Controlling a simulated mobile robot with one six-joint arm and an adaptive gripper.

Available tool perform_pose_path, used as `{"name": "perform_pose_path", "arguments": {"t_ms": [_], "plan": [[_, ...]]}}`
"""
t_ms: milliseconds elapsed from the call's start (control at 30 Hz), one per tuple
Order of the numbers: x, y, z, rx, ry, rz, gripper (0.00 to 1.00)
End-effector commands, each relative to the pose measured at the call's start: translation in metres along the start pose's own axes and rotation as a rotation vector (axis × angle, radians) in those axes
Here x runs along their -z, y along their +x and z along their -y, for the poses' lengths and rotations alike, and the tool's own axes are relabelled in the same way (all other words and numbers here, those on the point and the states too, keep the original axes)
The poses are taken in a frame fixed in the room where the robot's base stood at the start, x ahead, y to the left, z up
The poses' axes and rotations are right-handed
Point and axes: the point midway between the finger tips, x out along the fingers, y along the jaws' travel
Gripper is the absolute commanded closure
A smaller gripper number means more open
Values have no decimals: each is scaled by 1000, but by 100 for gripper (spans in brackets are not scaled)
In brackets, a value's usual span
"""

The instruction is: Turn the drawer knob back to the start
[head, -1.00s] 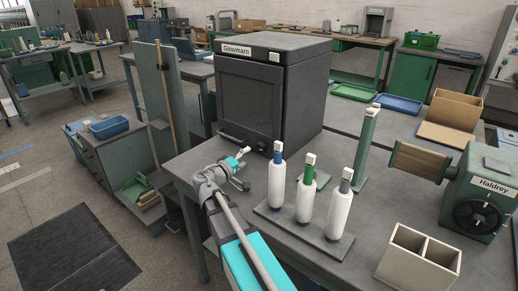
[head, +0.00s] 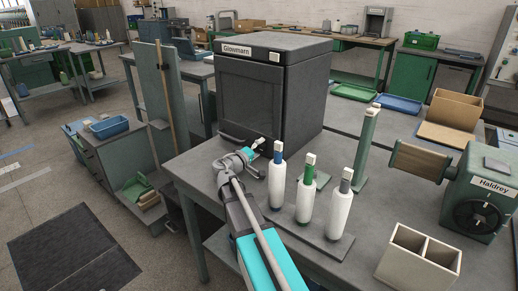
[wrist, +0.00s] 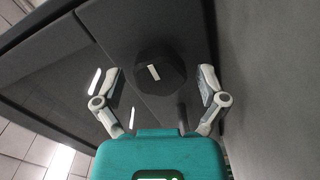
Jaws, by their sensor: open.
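The drawer knob (wrist: 160,82) is a dark, faceted knob with a short white mark, which stands nearly upright in the wrist view. It sits on the dark front of the box labelled Glowmarn (head: 262,100). My gripper (wrist: 159,76) is open, with one finger to the left and one to the right of the knob, and a gap shows on both sides. In the head view my gripper (head: 258,145) is at the lower right of the box front and largely hides the knob there.
Blue-, green- and grey-topped white bobbins (head: 307,200) stand on a base just right of my arm. A green post (head: 366,145), the Haldrey winder (head: 480,200) and a divided box (head: 418,262) are farther right on the table (head: 200,170).

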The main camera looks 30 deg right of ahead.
Motion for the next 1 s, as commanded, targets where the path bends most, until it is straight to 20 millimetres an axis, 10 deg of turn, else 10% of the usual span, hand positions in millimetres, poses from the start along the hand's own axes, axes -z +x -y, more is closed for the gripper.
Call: {"name": "perform_pose_path", "arguments": {"t_ms": [467,1000], "plan": [[0,0,0,0,0,0,88],[0,0,1,0,-107,0,91]]}}
